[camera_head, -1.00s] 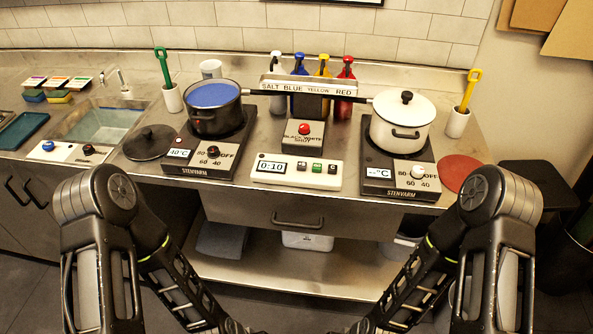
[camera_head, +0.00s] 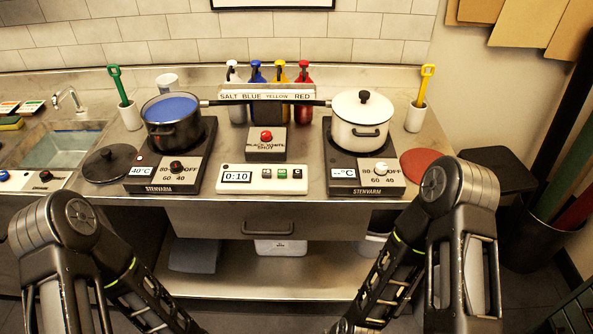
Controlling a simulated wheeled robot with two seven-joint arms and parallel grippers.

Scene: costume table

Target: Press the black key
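A white timer box (camera_head: 262,187) with a display reading 0:10 lies at the front middle of the steel counter. Which of the dark ones is truly black is too small to tell. Both my arms come in at the lower corners and run down past the bottom edge. Neither gripper shows, so nothing touches the box.
A box with a red button (camera_head: 266,136) stands behind the timer. A hotplate with a dark pot (camera_head: 174,132) of blue liquid is left; one with a lidded white pot (camera_head: 361,131) is right. Several bottles stand behind. The counter's front edge before the timer is clear.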

